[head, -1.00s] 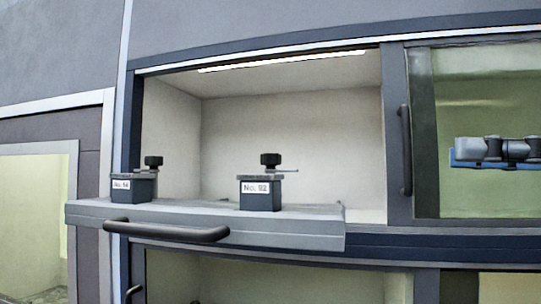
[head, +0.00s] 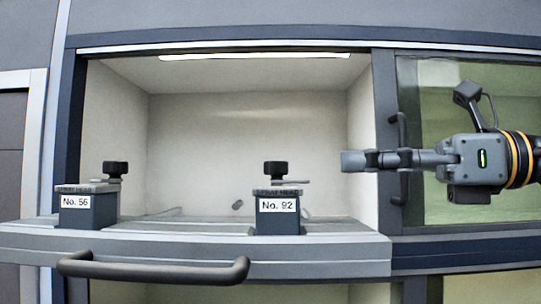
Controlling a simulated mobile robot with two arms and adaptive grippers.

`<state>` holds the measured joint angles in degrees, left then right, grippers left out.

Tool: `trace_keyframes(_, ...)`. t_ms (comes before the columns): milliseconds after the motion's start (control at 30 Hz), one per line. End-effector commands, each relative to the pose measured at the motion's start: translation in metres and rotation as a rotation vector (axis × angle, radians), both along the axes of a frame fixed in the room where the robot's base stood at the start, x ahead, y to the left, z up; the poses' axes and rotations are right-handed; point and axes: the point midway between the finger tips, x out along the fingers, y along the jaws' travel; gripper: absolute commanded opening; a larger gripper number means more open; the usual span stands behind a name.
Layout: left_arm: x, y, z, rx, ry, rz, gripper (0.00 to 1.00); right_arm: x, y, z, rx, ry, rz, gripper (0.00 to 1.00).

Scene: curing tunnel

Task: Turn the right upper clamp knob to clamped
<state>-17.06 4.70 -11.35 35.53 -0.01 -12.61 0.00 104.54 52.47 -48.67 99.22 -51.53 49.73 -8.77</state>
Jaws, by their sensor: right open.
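The right clamp block (head: 277,217), labelled No. 92, stands on the pulled-out shelf of the open upper chamber. Its black knob (head: 276,168) is on top, with a thin grey bar just below it pointing right. My right gripper (head: 350,161) reaches in from the right at about knob height. It is open and empty, apart from the knob, with its fingertips to the right of it. The left clamp block (head: 88,211), labelled No. 56, has a similar black knob (head: 115,168). My left gripper is not in view.
The shelf (head: 330,252) has a dark bar handle (head: 155,270) in front. A closed glass door (head: 450,90) with a vertical handle (head: 400,130) is behind my right arm. The space between gripper and knob looks clear.

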Motion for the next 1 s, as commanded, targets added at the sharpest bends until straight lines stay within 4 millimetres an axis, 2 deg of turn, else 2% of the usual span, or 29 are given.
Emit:
trace_keyframes(33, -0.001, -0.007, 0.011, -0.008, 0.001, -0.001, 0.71, 0.003, 0.011, 0.005, -0.004, 0.001, 0.002, 0.52)
trace_keyframes(200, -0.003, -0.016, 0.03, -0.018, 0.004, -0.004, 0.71, 0.014, 0.048, 0.006, -0.003, 0.0, 0.004, 0.52)
trace_keyframes(400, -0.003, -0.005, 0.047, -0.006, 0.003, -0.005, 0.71, 0.026, 0.082, 0.005, -0.002, 0.0, 0.003, 0.52)
trace_keyframes(500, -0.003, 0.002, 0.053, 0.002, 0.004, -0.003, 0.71, 0.03, 0.093, 0.003, -0.002, 0.001, 0.002, 0.52)
trace_keyframes(700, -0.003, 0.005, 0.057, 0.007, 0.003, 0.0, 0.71, 0.033, 0.104, 0.001, -0.001, -0.001, 0.001, 0.52)
trace_keyframes(933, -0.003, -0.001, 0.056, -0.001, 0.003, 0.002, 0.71, 0.033, 0.104, 0.0, 0.0, -0.001, 0.001, 0.52)
trace_keyframes(967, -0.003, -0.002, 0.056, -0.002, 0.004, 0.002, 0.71, 0.033, 0.104, 0.0, 0.0, -0.001, 0.001, 0.5)
trace_keyframes(1000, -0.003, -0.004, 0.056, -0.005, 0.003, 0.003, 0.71, 0.033, 0.104, 0.0, 0.0, -0.001, 0.001, 0.41)
